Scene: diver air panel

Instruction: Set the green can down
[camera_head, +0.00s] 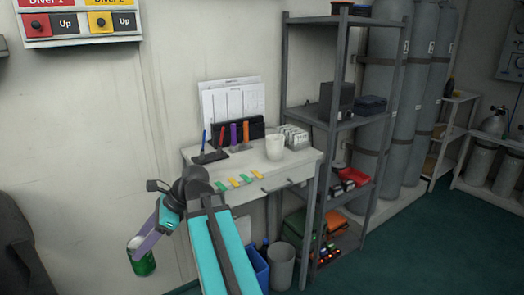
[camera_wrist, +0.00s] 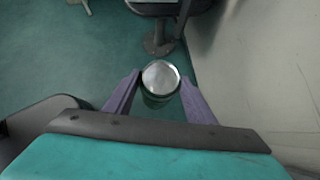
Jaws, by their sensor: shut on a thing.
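The green can (camera_head: 141,257) is at the lower left in the head view, held upright in the air beside the wall. My gripper (camera_head: 138,243) is shut on it, with purple fingers around its upper part. In the wrist view the can (camera_wrist: 160,80) shows its silver top between the two fingertips of my gripper (camera_wrist: 160,88). The green floor (camera_wrist: 60,70) shows below and beyond the can. The can's base is hidden in the wrist view.
A small desk (camera_head: 312,157) with a white cup (camera_head: 275,147), pens and coloured tags stands right of my arm. A grey shelf rack (camera_head: 335,122) is beside it. A blue bin (camera_head: 256,268) and a grey bin (camera_head: 282,266) stand below. A dark chair (camera_head: 18,245) is at left.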

